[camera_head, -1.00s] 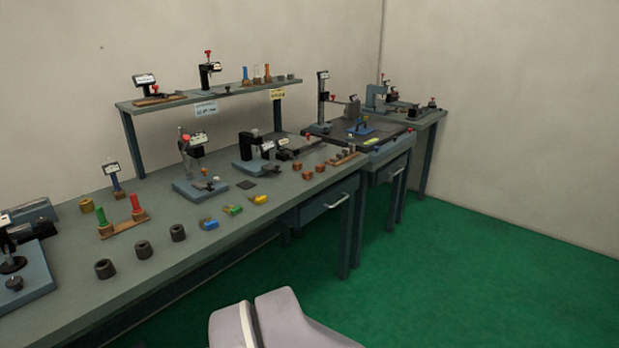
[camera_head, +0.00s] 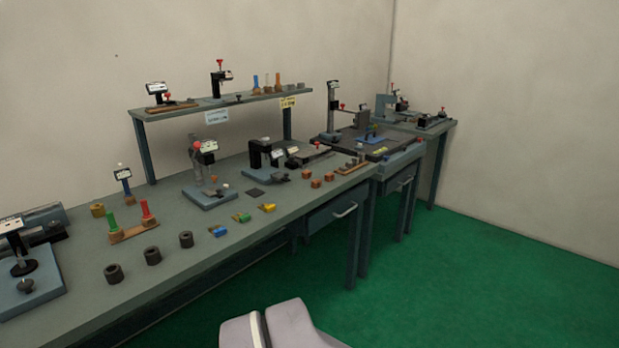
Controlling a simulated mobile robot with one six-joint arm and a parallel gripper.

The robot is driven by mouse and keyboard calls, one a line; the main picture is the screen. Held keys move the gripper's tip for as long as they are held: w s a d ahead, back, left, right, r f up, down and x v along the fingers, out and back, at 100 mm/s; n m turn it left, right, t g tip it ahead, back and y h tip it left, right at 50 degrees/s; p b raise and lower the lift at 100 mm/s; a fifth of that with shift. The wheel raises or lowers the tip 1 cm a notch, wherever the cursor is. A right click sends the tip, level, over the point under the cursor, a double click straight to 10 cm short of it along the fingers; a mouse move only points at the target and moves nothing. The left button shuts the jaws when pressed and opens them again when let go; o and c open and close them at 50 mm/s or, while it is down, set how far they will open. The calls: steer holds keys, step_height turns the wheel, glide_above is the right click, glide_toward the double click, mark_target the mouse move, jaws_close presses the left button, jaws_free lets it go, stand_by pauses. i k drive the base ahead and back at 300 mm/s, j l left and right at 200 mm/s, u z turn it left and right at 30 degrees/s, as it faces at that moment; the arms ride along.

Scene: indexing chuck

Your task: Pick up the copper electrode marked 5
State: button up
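Several small copper-coloured blocks sit together on the workbench, right of its middle; one front block (camera_head: 305,183) and one at the right (camera_head: 328,176) show clearly. They look like the electrodes, but any markings are too small to read, so I cannot tell which is marked 5. They stand apart from the tools around them. My gripper is not in view; only a pale grey part of my own body shows at the bottom edge.
A raised shelf (camera_head: 185,107) stands behind. Green floor (camera_head: 470,290) is clear at right.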

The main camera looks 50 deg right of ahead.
mark_target(316, 183)
steer(key=z, duration=1.5)
steer(key=i+l, duration=0.2)
steer(key=i, duration=0.3)
steer(key=i+l+u, duration=0.15)
steer(key=i, duration=0.4)
steer(key=i+l, duration=0.3)
steer(key=i, duration=0.2)
steer(key=i+l+u, duration=0.15)
steer(key=i, duration=0.35)
steer(key=i+l, duration=0.45)
steer(key=i+j+u, duration=0.05)
